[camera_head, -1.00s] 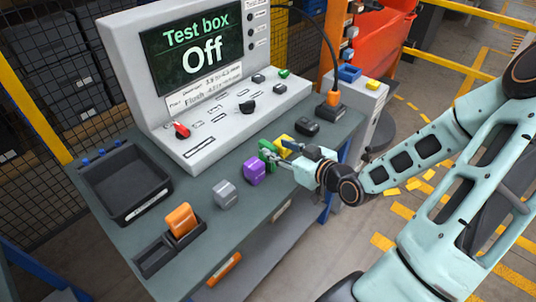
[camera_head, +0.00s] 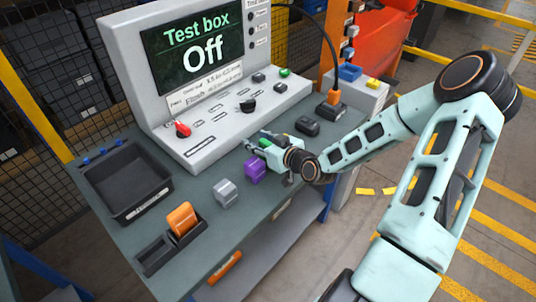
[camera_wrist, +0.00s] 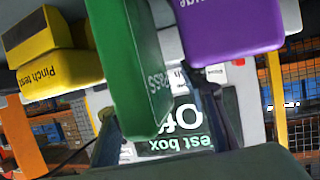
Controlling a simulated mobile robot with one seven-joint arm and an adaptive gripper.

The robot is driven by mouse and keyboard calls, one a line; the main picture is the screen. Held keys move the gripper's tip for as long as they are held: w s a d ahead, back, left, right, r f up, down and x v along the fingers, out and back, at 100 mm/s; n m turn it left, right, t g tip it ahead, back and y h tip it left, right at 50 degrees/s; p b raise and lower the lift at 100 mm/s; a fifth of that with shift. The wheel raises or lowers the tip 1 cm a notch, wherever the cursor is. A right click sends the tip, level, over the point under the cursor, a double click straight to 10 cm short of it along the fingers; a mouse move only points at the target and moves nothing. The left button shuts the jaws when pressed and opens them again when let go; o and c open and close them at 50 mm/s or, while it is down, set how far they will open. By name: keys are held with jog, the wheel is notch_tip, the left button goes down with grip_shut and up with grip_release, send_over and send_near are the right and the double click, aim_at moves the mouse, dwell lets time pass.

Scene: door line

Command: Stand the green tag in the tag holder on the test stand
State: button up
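The green tag (camera_wrist: 130,65) stands between my gripper's two fingers in the wrist view, with a visible gap toward the right finger. In the head view only a small part of the green tag (camera_head: 264,143) shows beside the fingers. My gripper (camera_head: 259,141) looks open around it, low over the test stand. The tag holder (camera_head: 155,256) is a dark two-slot tray at the front left of the stand. An orange tag (camera_head: 181,219) stands in its rear slot; the front slot is empty.
A purple tag (camera_head: 254,170) stands close beside the green one, and a yellow block (camera_wrist: 50,60) is on its other side. A grey tag (camera_head: 225,192) stands nearer the holder. A black bin (camera_head: 127,188) is at left. The test box (camera_head: 195,140) rises behind, its screen reading Off.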

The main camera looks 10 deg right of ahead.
grip_shut()
dwell(0.3)
dwell(0.3)
